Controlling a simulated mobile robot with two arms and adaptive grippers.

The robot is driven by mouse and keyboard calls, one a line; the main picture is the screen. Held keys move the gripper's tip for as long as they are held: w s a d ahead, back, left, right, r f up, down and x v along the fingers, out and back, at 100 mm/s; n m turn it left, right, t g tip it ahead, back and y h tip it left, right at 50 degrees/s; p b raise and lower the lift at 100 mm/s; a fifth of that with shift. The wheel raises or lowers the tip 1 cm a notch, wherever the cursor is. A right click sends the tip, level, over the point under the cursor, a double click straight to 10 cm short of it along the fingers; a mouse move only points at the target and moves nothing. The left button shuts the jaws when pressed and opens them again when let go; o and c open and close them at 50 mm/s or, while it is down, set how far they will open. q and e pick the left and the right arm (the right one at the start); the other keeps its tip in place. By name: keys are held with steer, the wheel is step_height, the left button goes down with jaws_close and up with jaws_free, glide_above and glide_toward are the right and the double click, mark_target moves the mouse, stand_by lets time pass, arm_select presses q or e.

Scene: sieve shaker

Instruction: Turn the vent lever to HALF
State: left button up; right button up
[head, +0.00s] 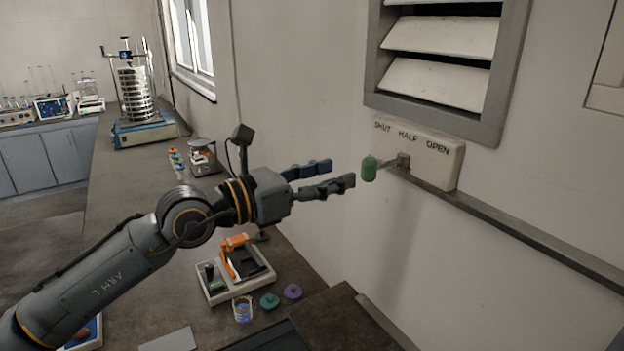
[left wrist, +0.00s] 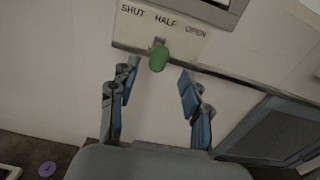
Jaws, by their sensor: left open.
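The vent lever has a green knob (head: 369,169) on a short arm from a pivot on a pale label plate (head: 447,169) marked SHUT, HALF and OPEN. The knob also shows in the left wrist view (left wrist: 158,60), below the lettering, between SHUT and HALF; I cannot tell which mark the lever is set to. My left gripper (head: 342,174) is open and empty, its fingertips just left of the knob. In the left wrist view the knob appears between the two fingers, beyond their tips, with no visible contact. My right gripper is out of view.
The louvred vent (head: 440,50) above the plate has slanted slats with dark gaps. A grey rail (head: 520,232) runs along the wall below. The bench holds a sieve shaker (head: 137,100) and, below my left arm, a tray (head: 236,287) with an orange device. Air around the knob is clear.

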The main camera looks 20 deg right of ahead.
arm_select(q)
steer(key=shift+v, duration=1.7)
